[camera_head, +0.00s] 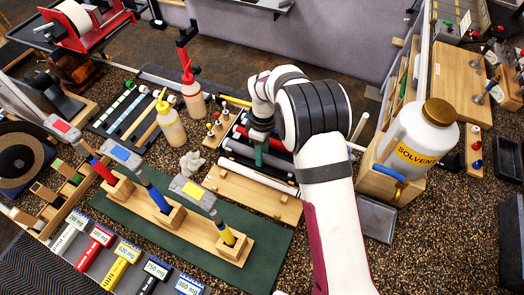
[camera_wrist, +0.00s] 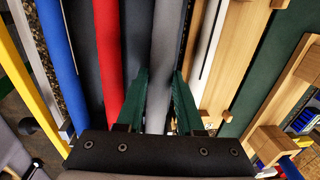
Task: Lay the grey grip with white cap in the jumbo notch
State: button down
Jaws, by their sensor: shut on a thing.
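My gripper (camera_head: 260,150) is at the rack of coloured grips, partly hidden by my own arm in the head view. In the wrist view its green fingers (camera_wrist: 160,95) stand on both sides of a grey grip (camera_wrist: 166,45) and are shut on it. The grip lies lengthwise beside a red grip (camera_wrist: 108,50). Its white cap does not show. A pale wooden board (camera_head: 245,192) lies just in front of the rack and shows to the right in the wrist view (camera_wrist: 237,50). I cannot tell which notch is the jumbo one.
Several clubs rest in wooden blocks on a green mat (camera_head: 265,262). A solvent jug (camera_head: 420,140) stands at right, and squeeze bottles (camera_head: 170,125) stand behind left.

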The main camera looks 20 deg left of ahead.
jog(key=shift+c, duration=2.3)
grip_release()
notch_tip(320, 180, up, 16)
jog(key=w, duration=0.1)
jog(key=shift+w+a+f, duration=0.15)
jog(key=shift+w+f, duration=0.05)
jog(key=shift+w, duration=0.05)
